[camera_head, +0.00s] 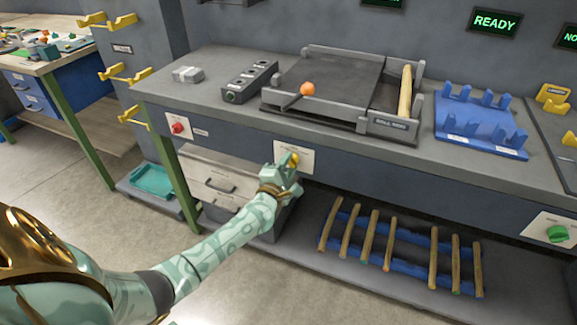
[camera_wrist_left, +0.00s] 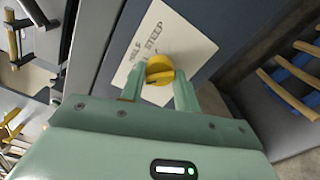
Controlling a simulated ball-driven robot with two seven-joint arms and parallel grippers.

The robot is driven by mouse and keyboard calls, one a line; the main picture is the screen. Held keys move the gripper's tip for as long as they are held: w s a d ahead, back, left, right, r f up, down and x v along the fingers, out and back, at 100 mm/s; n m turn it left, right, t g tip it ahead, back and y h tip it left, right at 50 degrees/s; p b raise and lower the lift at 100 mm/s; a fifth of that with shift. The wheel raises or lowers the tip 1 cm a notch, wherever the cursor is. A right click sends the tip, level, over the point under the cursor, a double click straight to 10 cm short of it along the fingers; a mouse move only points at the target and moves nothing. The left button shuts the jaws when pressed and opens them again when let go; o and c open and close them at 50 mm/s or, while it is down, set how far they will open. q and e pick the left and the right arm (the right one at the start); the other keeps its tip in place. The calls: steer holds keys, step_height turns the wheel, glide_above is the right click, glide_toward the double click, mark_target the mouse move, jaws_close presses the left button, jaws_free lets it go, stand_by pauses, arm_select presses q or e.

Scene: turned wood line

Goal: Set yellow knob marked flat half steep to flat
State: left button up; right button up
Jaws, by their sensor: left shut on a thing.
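The yellow knob (camera_wrist_left: 160,70) sits on a white plate (camera_wrist_left: 150,40) on the front of the bench. In the left wrist view the words HALF and STEEP can be read on the plate; the word flat cannot be made out. My left gripper (camera_wrist_left: 158,85) is shut on the knob, one finger on each side. In the head view my left gripper (camera_head: 285,168) reaches the front panel, and the knob (camera_head: 294,160) shows partly beside its fingers on the plate (camera_head: 305,158). Which mark the knob points at cannot be told. My right gripper is not in view.
A red button (camera_head: 177,128) is left on the same front panel, and a green knob (camera_head: 557,234) is far right. Wooden rods (camera_head: 390,242) lie on the shelf below.

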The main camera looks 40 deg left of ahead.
arm_select(q)
steer(key=shift+s+f, duration=0.1)
steer(key=shift+f, duration=0.1)
steer(key=o, duration=0.9)
steer(key=shift+o, duration=0.4)
steer(key=shift+r, duration=0.1)
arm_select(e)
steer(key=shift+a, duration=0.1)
arm_select(q)
steer(key=p+v, duration=0.4)
steer(key=v, duration=1.2)
steer(key=shift+d, duration=0.2)
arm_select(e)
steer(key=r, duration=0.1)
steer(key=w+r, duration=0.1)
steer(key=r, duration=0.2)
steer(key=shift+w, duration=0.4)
arm_select(q)
steer(key=shift+s, duration=0.1)
